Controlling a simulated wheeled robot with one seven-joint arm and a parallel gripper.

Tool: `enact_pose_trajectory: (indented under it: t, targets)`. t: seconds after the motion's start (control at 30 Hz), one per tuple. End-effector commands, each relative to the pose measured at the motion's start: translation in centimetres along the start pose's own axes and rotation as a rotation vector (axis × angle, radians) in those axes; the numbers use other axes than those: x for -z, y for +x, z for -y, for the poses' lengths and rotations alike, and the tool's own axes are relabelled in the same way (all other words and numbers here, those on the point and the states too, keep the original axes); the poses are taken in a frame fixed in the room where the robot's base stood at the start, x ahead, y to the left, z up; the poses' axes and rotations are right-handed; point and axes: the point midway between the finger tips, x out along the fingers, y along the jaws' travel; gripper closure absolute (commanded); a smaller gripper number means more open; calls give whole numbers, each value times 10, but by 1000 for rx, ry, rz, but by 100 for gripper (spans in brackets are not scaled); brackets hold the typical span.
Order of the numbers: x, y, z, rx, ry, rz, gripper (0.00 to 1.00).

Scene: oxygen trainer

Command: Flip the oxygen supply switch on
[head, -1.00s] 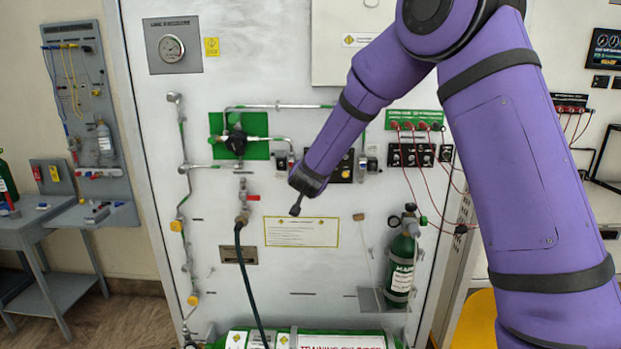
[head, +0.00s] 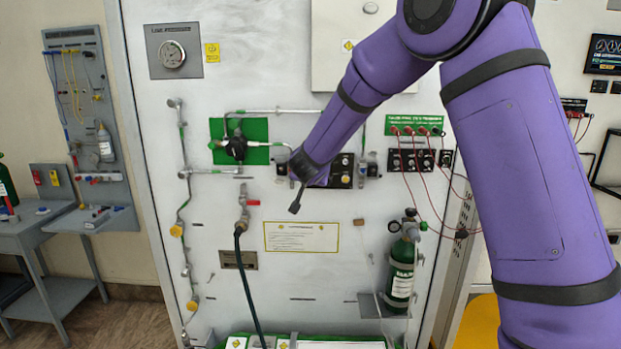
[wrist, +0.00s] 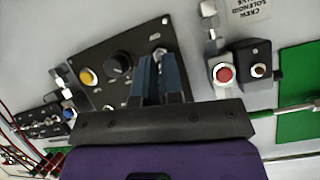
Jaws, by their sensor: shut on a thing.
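The black control panel (head: 343,171) is on the white wall, partly hidden by my arm in the head view. In the wrist view the panel (wrist: 104,84) shows a yellow button (wrist: 88,76), a black knob (wrist: 120,62) and a small silver toggle switch (wrist: 161,50). My gripper (wrist: 158,64) has its two dark fingers close together over the toggle, shut on it; the fingers hide most of the lever, so its position cannot be told.
A red button (wrist: 224,74) on a small box sits beside the fingers. A green plate (head: 258,130) with a valve and pipes is left of the panel. Red leads (head: 409,170) hang to its right. A green cylinder (head: 402,270) stands below on a shelf.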

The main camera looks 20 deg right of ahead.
Motion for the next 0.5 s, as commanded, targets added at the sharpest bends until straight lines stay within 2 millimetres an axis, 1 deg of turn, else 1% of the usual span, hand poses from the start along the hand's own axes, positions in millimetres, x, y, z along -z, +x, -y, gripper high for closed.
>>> enact_pose_trajectory:
  t: [0.07,0.1,0.17,0.2,0.5]
  targets:
    - [1,0,0,0,1,-2,100]
    - [1,0,0,0,1,-2,83]
    - [1,0,0,0,1,-2,70]
    - [1,0,0,0,0,-2,67]
    - [1,-2,0,1,0,-2,67]
